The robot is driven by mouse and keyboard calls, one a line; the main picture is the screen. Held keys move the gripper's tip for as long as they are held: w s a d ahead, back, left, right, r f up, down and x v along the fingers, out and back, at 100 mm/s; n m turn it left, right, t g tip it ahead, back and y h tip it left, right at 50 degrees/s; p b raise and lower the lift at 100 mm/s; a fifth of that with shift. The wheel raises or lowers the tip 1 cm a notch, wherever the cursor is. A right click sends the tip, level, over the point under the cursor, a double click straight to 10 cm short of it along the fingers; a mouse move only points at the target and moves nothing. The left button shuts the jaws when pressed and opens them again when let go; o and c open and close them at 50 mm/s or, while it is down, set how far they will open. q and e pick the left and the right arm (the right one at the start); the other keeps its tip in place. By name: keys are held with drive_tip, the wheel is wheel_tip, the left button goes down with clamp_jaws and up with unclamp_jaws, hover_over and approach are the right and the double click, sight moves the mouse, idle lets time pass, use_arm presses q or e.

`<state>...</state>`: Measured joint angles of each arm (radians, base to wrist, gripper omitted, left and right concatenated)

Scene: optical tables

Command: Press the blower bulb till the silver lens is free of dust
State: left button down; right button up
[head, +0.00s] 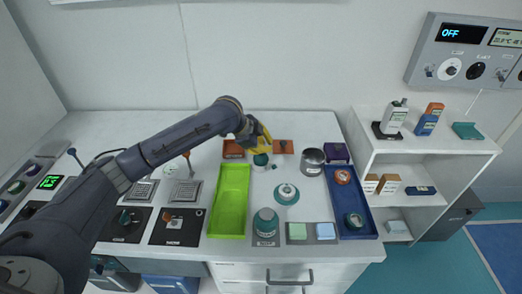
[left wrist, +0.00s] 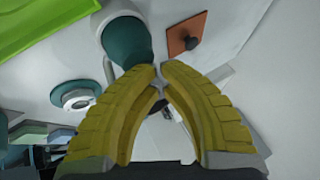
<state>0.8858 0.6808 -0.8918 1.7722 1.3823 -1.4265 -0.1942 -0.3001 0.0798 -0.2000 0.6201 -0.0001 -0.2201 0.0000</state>
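The blower bulb (head: 261,159) is teal with a pale lower part and stands at the back of the table. In the left wrist view it appears as a teal bulb (left wrist: 126,42) just beyond the fingertips; whether they touch it I cannot tell. My left gripper (head: 265,143) has yellow fingers and is above the bulb. In the left wrist view its fingertips (left wrist: 161,71) meet, with nothing clearly held between them. A pale round ring on a teal base (head: 287,192), perhaps the silver lens, sits in front of the bulb. Dust is too small to tell. My right gripper is out of view.
A lime green tray (head: 214,222) lies left of the ring and a blue tray (head: 359,204) lies to the right. A metal cup (head: 312,157) stands near the bulb. A teal-topped jar (head: 266,223) and pale blocks (head: 297,231) are at the front. White shelves (head: 405,181) stand at right.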

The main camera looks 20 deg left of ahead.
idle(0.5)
use_arm(q)
drive_tip(key=shift+r, duration=1.25)
drive_tip(key=shift+r, duration=2.5)
